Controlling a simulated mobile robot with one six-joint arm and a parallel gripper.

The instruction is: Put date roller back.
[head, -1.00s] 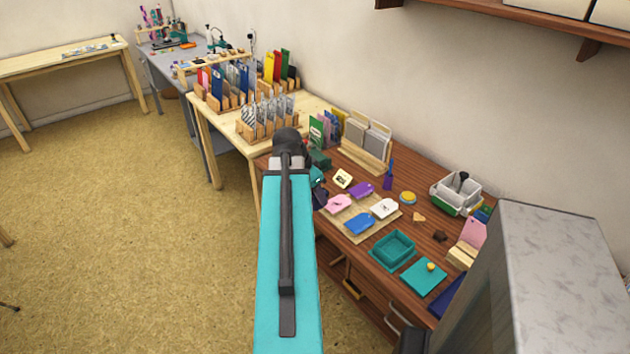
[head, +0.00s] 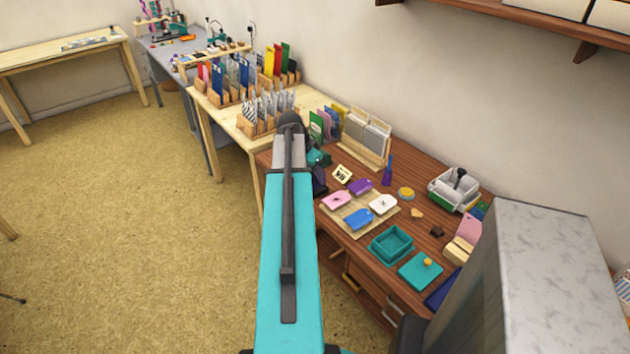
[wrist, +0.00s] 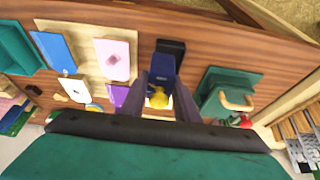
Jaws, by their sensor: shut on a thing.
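In the wrist view, my gripper (wrist: 164,98) is shut with its two dark purple-grey fingers on a small yellow rounded piece (wrist: 158,98), which I take to be part of the date roller. Just beyond the fingertips lies a dark blue pad with a black lid (wrist: 170,47). I cannot tell whether the held piece touches that pad. In the head view my own arm hides the gripper and the held piece.
A wooden board (head: 349,227) carries pink, purple, blue and white tags. Right of it are an open teal box (head: 391,244) and a teal lid with a yellow knob (head: 420,271). A green box with a wooden handle (wrist: 228,95) stands right of the fingers.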

